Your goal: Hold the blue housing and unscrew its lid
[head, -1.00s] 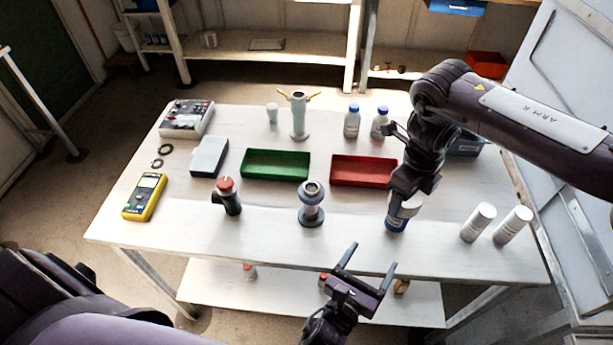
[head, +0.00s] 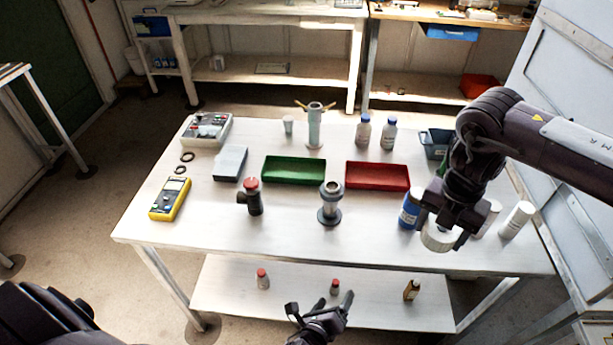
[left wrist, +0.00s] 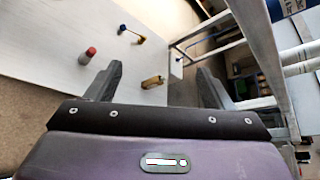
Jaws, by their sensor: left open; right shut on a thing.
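The blue housing (head: 408,212) stands upright near the right front of the table, partly hidden by my right gripper (head: 447,224). A wide white round lid (head: 437,238) is in my right gripper, which is shut on it. The lid is apart from the housing, in front and to the right of it. My left gripper (head: 320,308) is open and empty, low in front of the table, far from the housing. Its spread fingers also show in the left wrist view (left wrist: 159,80).
A red tray (head: 348,182) and a green tray (head: 267,176) lie behind the housing. White cylinders (head: 516,221) stand to its right. A grey flanged fitting (head: 330,205) stands left of it. Small bottles, one red-capped (head: 262,280), stand on the lower shelf. The table's front strip is clear.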

